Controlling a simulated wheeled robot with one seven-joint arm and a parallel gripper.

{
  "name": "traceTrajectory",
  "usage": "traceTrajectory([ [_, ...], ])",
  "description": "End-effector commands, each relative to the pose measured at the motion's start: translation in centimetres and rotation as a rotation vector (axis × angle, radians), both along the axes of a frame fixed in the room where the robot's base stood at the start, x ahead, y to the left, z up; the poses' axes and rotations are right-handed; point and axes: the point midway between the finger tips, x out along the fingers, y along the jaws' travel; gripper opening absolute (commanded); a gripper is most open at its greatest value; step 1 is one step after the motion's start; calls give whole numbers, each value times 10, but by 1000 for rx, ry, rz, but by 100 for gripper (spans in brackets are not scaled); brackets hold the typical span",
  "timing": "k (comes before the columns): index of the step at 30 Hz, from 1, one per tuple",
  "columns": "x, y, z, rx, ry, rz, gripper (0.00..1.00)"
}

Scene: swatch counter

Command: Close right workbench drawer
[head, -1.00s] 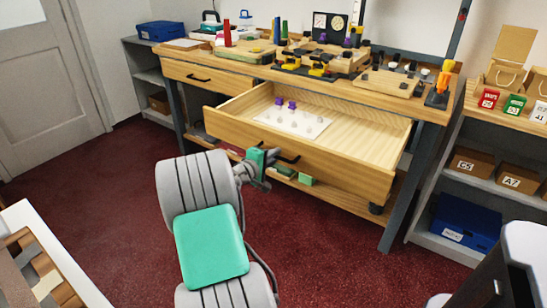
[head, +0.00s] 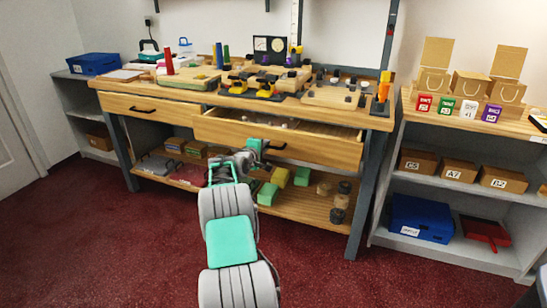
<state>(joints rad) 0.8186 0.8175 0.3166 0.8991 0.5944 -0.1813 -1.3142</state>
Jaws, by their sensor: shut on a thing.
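The right workbench drawer (head: 320,151) has a light wood front and stands partly open. A narrow strip of its inside shows above the front, with part of a white sheet and small pale items in it. Its dark bar handle (head: 279,147) is partly hidden by my gripper (head: 265,147). My gripper is shut on the handle, in front of the drawer's middle. The wooden workbench (head: 137,93) carries the drawer under its top. The left drawer (head: 172,112) is shut.
The bench top holds yellow-and-black tools (head: 252,88) and boards. Below, an open shelf (head: 305,210) bears yellow and green blocks and jars. A grey shelf unit (head: 395,180) stands close on the right. Red carpet (head: 120,240) is clear in front.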

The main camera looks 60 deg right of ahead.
Motion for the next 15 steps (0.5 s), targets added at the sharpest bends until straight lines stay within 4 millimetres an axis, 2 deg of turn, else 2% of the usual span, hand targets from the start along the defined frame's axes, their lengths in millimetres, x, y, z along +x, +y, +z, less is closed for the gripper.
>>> traceTrajectory([
  [6, 9, -32, -2, 0, 0, 5, 0],
  [15, 13, -53, -1, 0, 0, 9, 0],
])
